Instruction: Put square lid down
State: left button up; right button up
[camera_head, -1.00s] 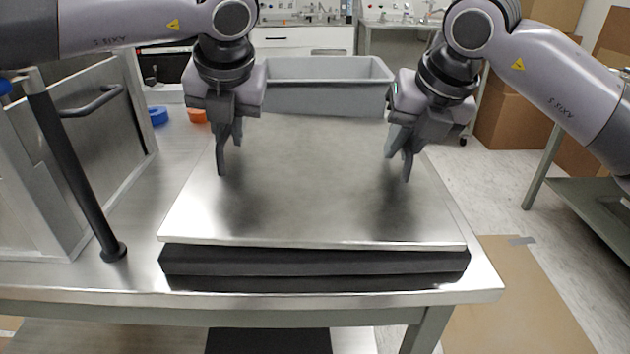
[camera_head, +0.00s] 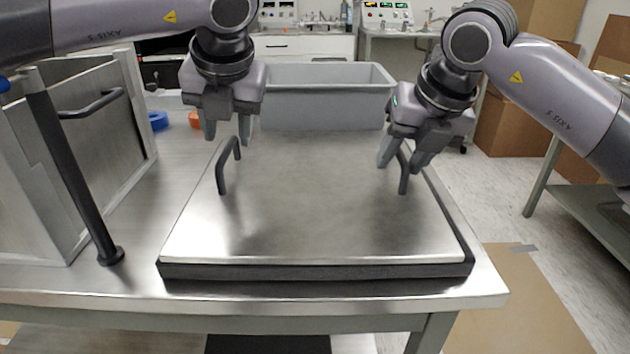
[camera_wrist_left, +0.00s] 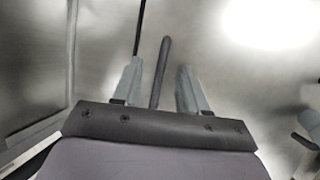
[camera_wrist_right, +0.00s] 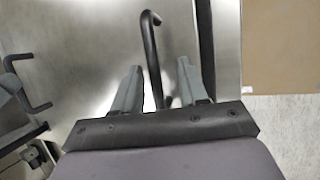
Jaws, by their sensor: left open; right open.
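The square metal lid (camera_head: 310,215) lies flat on a dark frame (camera_head: 310,270) on the metal table. It has a dark handle on its left side (camera_head: 222,172) and another on its right side (camera_head: 404,175). My left gripper (camera_head: 228,132) is open just above the left handle. In the left wrist view this handle (camera_wrist_left: 160,75) stands between the two open fingers. My right gripper (camera_head: 402,160) is open at the right handle, with its fingers around the handle's upper part. In the right wrist view that handle (camera_wrist_right: 152,60) shows between the fingers.
A metal door with a bar handle (camera_head: 95,105) and a dark post (camera_head: 75,170) stand at the left. A grey bin (camera_head: 325,95) is behind the lid. Blue (camera_head: 158,121) and orange (camera_head: 195,119) rings lie at the back left.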

jog(key=shift+s, duration=0.1)
jog(key=shift+r+p, duration=0.3)
pick_arm(q)
jog(key=v, duration=0.7)
jog(key=shift+w+r, duration=0.15)
jog(key=shift+r, duration=0.05)
pick_arm(e)
jog(key=v, duration=1.1)
jog(key=shift+s, duration=0.25)
pick_arm(q)
jog(key=shift+d, duration=0.1)
pick_arm(e)
jog(key=shift+d+r, duration=0.1)
jog(key=shift+d, duration=0.05)
